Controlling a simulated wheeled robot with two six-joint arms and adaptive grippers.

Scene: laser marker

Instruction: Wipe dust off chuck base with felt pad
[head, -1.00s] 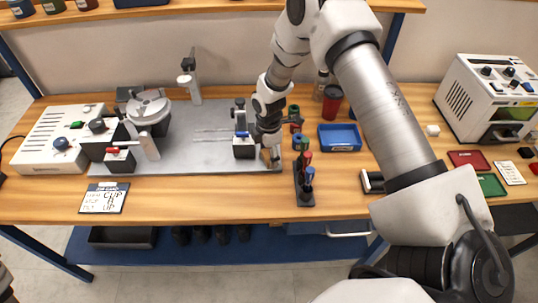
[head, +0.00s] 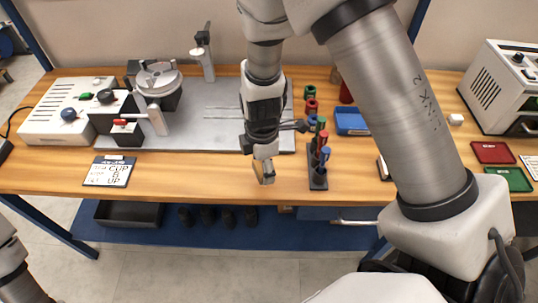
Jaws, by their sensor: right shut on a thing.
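My right gripper (head: 263,163) hangs over the front part of the table, in front of the grey metal plate (head: 205,128). It is shut on a small tan piece, which looks like the felt pad (head: 265,176); the fingers hide part of it. The chuck, with a round grey face (head: 158,77) on a dark body, stands on the left part of the plate. The gripper is well to the right of the chuck and apart from it. Dust is too small to make out. My left gripper is out of view; only part of my left arm shows at bottom left.
A black rack (head: 318,180) with several coloured-handled tools stands just right of the gripper. A blue tray (head: 351,121) is behind it. A white control box (head: 60,120) and a printed card (head: 109,171) are at left. The wood between card and gripper is clear.

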